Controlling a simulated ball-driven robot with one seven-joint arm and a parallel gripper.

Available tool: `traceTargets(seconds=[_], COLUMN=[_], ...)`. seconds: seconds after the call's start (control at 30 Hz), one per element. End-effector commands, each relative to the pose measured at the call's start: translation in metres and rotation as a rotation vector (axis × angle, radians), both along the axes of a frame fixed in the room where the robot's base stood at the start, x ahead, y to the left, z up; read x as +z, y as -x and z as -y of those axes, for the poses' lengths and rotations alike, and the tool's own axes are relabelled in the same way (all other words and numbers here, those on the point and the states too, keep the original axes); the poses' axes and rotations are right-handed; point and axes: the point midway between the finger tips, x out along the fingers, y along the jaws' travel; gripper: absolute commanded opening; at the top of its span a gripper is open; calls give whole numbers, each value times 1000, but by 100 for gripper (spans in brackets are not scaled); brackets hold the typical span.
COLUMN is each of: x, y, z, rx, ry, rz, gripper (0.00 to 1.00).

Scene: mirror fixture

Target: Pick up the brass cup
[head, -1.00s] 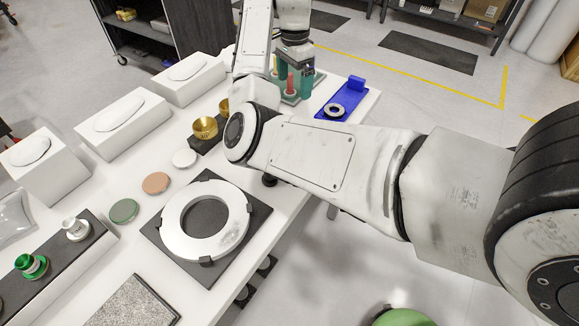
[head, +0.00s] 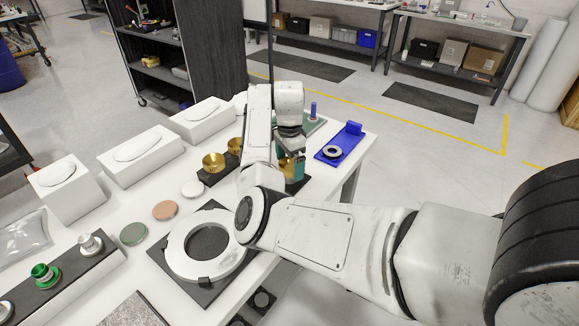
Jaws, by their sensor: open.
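A brass cup (head: 213,162) stands upright on a dark rack (head: 214,178) on the white table. A second brass cup (head: 235,146) stands behind it, partly hidden by my arm. A patch of brass (head: 285,166) shows at my gripper (head: 293,167), at the right end of the row. My gripper points down with its teal fingers open and low over the table. My arm hides much of this spot, so I cannot tell whether the fingers are around the brass or beside it.
A blue tray (head: 328,157) with a dark ring lies right of my gripper, near the table edge. A green tray (head: 316,122) with a blue peg is behind. A white ring on a dark plate (head: 183,286) lies in front. White boxes (head: 141,156) stand left.

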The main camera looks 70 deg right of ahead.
Motion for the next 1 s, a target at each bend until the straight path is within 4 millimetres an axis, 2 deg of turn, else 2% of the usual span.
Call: traceTargets(seconds=[0.2,0.47,1.0], x=[-24,-27,-27], y=[0,0,0], z=[0,0,0], rx=[1,0,1], ry=[-2,0,0], rz=[0,1,1], gripper=[100,100,49])
